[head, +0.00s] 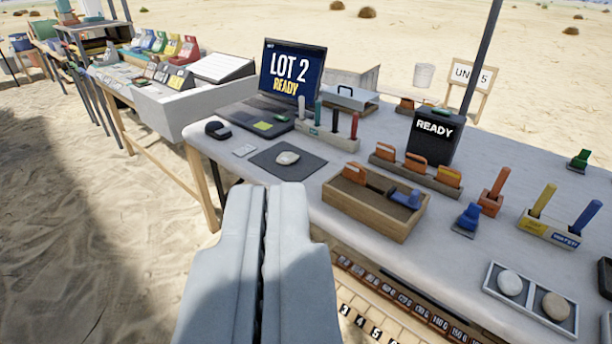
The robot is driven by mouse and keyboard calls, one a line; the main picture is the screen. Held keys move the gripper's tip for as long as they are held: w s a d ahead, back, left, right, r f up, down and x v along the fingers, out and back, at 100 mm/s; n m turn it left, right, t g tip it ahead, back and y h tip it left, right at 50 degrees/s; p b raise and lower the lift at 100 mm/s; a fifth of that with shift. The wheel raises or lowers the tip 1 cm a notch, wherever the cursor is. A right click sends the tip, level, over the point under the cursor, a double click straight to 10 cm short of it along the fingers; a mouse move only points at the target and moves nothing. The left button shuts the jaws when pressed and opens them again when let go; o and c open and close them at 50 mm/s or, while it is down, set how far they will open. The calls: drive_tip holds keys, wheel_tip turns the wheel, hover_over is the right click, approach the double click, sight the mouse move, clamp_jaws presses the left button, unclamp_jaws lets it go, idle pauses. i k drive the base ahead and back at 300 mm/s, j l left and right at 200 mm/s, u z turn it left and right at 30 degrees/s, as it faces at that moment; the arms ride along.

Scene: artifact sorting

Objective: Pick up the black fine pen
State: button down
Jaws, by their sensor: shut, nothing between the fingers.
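A pale pen rack (345,143) stands on the table in front of the laptop and holds several upright pens.
A mouse on a dark mat (262,165) lies between my gripper and the rack. A laptop (290,75) is behind. To the right are a wooden tray (372,218) with tools, a black READY box (433,137) and marker holders. A numbered strip runs below the front edge.

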sight(335, 113)
drive_tip(key=i+z, duration=0.3)
drive_tip(key=i, duration=1.25)
